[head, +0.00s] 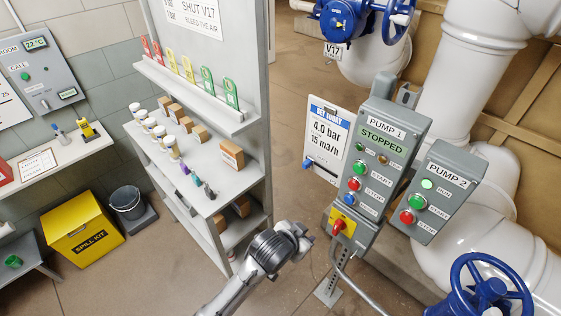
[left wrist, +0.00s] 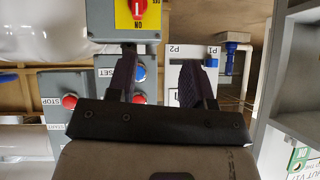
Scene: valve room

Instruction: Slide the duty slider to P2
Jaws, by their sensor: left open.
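In the left wrist view, a white plate (left wrist: 183,70) carries the labels P2 and P1, P2 on the left and P1 on the right. A small blue piece (left wrist: 212,58) shows just below the P1 label; it may be the duty slider's knob, but I cannot tell for certain. My left gripper (left wrist: 157,76) is open with nothing between its fingers. Its right finger covers part of the plate. In the head view the left gripper (head: 303,232) is near the pump panel post, its fingers hard to make out. My right gripper is not in view.
The Pump 1 panel (head: 386,135), reading STOPPED, stands right of my left gripper. Below it is a yellow plate with a red switch (head: 340,228). Pump 2's panel (head: 440,192) is farther right. A grey shelf unit (head: 258,115) stands left of my gripper.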

